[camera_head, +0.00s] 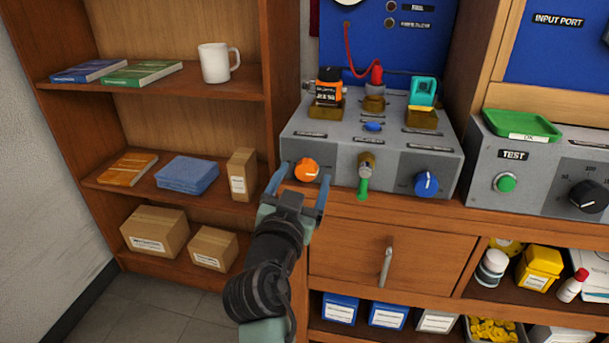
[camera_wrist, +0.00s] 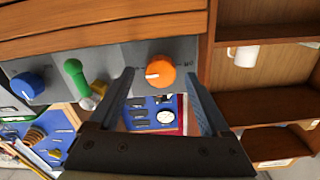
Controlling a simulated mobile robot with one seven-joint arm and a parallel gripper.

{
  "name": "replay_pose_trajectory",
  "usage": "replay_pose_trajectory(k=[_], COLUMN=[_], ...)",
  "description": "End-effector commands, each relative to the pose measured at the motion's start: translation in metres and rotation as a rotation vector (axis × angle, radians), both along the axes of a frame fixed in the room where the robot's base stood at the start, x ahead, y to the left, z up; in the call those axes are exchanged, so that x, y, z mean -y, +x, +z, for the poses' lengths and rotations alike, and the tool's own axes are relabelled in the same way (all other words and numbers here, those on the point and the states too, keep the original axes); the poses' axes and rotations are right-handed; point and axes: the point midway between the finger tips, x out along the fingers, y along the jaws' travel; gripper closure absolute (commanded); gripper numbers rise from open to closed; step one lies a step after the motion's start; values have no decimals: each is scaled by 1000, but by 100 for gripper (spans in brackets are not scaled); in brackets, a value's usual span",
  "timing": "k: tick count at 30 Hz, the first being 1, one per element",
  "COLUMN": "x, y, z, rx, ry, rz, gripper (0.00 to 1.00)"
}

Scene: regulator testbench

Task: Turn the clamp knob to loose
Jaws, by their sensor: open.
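An orange knob (camera_head: 307,170) with a pale pointer mark sits at the left of the grey testbench's front face. A blue knob (camera_head: 426,184) sits at its right. The labels are too small for me to tell which is the clamp knob. My gripper (camera_head: 300,181) is open and empty in front of the orange knob, with one finger to each side of it in the picture. In the wrist view the orange knob (camera_wrist: 161,71) shows between and just beyond the fingertips, and no contact is visible. The blue knob (camera_wrist: 28,85) is far left there.
A green-handled lever (camera_head: 364,178) stands between the knobs. The grey testbench (camera_head: 335,147) carries several fittings on top. A wooden shelf unit (camera_head: 85,187) with books, boxes and a white mug is on the left. A drawer handle (camera_head: 386,267) sticks out below.

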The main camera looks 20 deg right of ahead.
Motion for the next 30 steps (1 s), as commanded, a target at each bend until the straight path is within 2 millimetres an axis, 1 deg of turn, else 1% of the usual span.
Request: replay_pose_trajectory(k=[3,6,15,20,24,26,27,29,30], x=[6,8,9,9,9,9,9,9,9], y=[10,13,15,14,14,14,14,14,14], z=[0,0,0,0,0,0,0,0,0], rx=[0,0,0,0,0,0,0,0,0], ry=[-1,-1,0,0,0,0,0,0,0], rz=[1,1,1,1,1,1,1,1,1], gripper=[19,19,19,47,72,83,90,100,100])
